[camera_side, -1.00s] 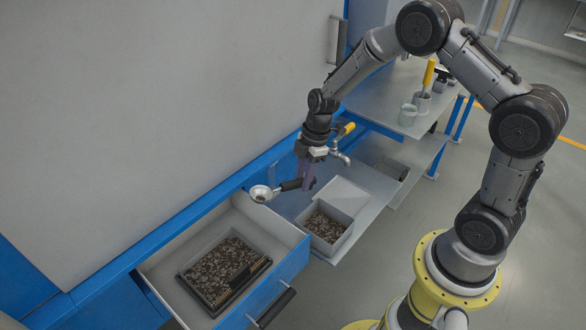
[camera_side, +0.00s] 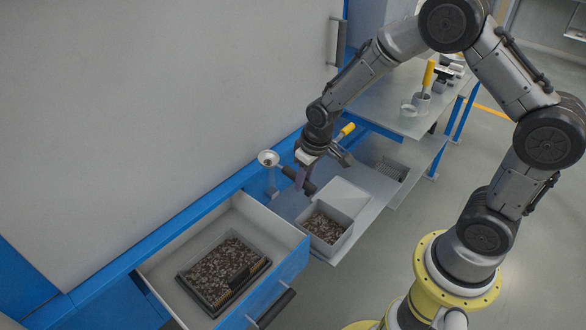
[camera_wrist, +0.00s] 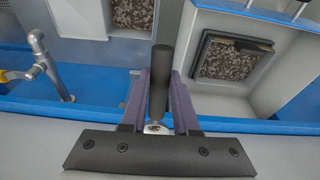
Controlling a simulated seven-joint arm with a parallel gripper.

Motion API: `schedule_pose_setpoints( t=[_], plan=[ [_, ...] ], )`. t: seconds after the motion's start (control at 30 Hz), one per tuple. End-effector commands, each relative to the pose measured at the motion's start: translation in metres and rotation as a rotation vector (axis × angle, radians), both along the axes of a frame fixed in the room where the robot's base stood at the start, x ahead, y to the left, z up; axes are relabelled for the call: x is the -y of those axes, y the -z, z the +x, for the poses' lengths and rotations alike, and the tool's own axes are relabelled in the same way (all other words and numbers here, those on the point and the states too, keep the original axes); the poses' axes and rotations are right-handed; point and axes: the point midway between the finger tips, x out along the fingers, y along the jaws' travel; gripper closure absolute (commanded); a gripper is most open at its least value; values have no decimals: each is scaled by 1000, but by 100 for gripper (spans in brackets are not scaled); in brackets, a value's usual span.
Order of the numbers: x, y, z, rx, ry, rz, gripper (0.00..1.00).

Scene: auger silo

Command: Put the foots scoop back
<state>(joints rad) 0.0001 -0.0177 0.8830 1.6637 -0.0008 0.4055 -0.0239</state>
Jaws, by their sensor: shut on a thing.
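The foots scoop (camera_side: 268,158) has a round metal bowl and a black handle. My gripper (camera_side: 305,183) is shut on the handle, with the bowl out to the left. In the wrist view the black handle (camera_wrist: 160,75) stands between my two purple fingers, and most of the bowl is hidden. The scoop is near the blue rail, above the area between the open drawer and the grey shelf. A thin upright grey post (camera_side: 272,184) shows just below the bowl; I cannot tell whether they touch.
An open drawer (camera_side: 160,262) holds a black tray (camera_side: 190,282) of dark grains. A grey box (camera_side: 346,238) of similar grains stands on the lower shelf. A tap with a yellow handle (camera_side: 347,129) is close behind my gripper. Cups stand on the upper bench (camera_side: 380,105).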

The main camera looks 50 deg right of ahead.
Motion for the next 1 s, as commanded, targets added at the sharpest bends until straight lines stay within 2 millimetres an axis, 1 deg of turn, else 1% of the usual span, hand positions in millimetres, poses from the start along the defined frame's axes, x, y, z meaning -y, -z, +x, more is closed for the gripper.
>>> schedule_pose_setpoints(
  t=[0.07,0.13,0.17,0.23,0.27,0.37,0.4,0.5,0.6,0.7,0.8,0.83,0.9,1.0],
  plan=[
    [2,0,0,-1,25,0,100],
    [10,2,-2,-4,56,0,100],
    [15,3,-3,-7,75,0,100],
    [34,7,-8,-14,133,1,100],
    [43,9,-11,-19,163,1,100],
    [81,17,-25,-37,287,4,100],
    [97,20,-31,-42,343,7,100],
    [135,25,-50,-57,469,13,100],
    [168,31,-70,-72,577,20,100],
    [197,37,-89,-87,657,29,100],
    [224,46,-105,-106,694,37,100],
    [231,50,-108,-110,689,38,100],
    [241,58,-110,-120,655,40,100],
    [252,69,-109,-135,581,39,100]
  ],
)
